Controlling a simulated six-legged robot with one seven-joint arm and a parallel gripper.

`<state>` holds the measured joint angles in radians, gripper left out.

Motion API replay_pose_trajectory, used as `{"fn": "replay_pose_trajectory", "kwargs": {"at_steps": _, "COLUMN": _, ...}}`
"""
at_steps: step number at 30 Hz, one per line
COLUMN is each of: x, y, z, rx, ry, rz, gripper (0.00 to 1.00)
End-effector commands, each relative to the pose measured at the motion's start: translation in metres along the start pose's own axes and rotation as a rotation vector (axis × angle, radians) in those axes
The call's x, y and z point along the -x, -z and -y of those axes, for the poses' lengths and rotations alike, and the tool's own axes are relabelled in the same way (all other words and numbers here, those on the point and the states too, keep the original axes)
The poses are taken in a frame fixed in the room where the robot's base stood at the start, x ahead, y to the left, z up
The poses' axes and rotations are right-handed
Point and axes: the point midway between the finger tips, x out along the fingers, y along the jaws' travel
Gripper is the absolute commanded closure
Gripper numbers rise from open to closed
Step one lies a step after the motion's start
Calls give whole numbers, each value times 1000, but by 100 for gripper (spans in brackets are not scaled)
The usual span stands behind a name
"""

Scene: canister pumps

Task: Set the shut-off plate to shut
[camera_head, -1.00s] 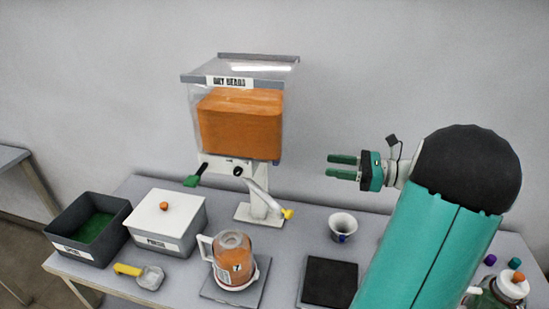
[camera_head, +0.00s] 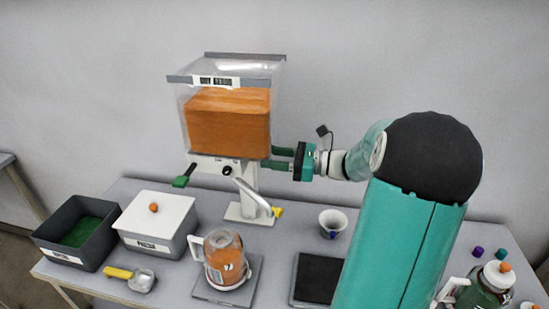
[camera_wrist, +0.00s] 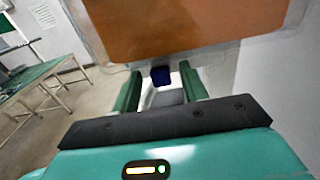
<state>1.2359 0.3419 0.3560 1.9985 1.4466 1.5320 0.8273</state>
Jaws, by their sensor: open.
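The dispenser (camera_head: 228,125) is a clear hopper holding orange material on a white stand. A green tab (camera_head: 182,181) sticks out on the left below the hopper, and a black knob (camera_head: 227,170) shows at the front. I cannot tell for sure which part is the shut-off plate. My gripper (camera_head: 276,158) is open and empty at the hopper's lower right side. In the wrist view my green fingers (camera_wrist: 160,84) lie either side of a dark blue block (camera_wrist: 160,75) under the orange-filled hopper (camera_wrist: 170,30). I cannot tell whether they touch it.
A clear jug (camera_head: 226,262) with orange contents stands on a grey pad (camera_head: 215,296) below the angled spout (camera_head: 252,194). A white cup (camera_head: 333,222) and a black mat (camera_head: 316,278) are to its right. Bins (camera_head: 75,235), (camera_head: 157,222) and a scoop (camera_head: 140,280) are left.

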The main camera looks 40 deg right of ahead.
Motion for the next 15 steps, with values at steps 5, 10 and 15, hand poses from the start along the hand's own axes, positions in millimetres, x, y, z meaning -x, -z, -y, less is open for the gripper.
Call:
{"fn": "replay_pose_trajectory", "kwargs": {"at_steps": 5, "x": 0, "y": 0, "z": 0, "rx": 0, "ry": 0, "rz": 0, "gripper": 62}}
{"fn": "replay_pose_trajectory", "kwargs": {"at_steps": 10, "x": 0, "y": 0, "z": 0, "rx": 0, "ry": 0, "rz": 0, "gripper": 96}}
{"fn": "replay_pose_trajectory", "kwargs": {"at_steps": 15, "x": 0, "y": 0, "z": 0, "rx": 0, "ry": 0, "rz": 0, "gripper": 100}}
